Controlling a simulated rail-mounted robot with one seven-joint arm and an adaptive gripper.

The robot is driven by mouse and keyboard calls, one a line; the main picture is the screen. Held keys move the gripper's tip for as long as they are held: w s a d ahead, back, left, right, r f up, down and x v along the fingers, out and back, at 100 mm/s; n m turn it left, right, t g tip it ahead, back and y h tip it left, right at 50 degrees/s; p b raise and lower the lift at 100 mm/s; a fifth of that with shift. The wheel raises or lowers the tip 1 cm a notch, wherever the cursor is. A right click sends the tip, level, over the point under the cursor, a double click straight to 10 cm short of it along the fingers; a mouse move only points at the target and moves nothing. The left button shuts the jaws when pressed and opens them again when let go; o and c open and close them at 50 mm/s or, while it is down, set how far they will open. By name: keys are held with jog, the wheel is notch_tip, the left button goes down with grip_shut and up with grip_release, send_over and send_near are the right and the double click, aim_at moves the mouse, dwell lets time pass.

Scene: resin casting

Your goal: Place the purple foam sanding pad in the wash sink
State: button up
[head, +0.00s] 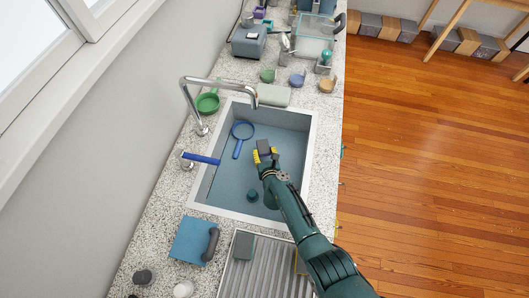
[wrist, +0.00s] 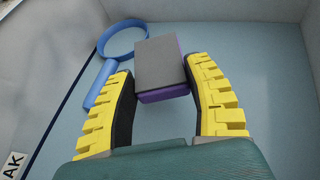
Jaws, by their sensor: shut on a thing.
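The sanding pad (wrist: 164,66) has a grey face and a purple foam underside. My gripper (wrist: 163,88) is shut on it, with a yellow-padded finger on each side. In the head view the pad (head: 263,146) is a small dark block at the tips of my gripper (head: 266,157). It is over the inside of the wash sink (head: 309,150), a blue-grey basin with a pale rim. I cannot tell how high the pad is above the sink floor.
The faucet (head: 218,84) arches over the far left. A ribbed drainboard (head: 262,274) adjoins the near side. Bowls and containers crowd the far counter.

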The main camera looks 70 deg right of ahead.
jog(key=shift+f, duration=0.35)
jog(key=o, duration=0.9)
jog(key=shift+r, duration=0.2)
jog(key=a+r+p, duration=0.1)
jog(key=s+a+r+p, duration=0.1)
jog(key=p, duration=0.1)
jog(key=shift+s+r, duration=0.15)
jog(key=shift+r, duration=0.2)
jog(key=p, duration=0.4)
send_near(263, 146)
jog(key=v, duration=0.5)
jog(key=shift+f, duration=0.25)
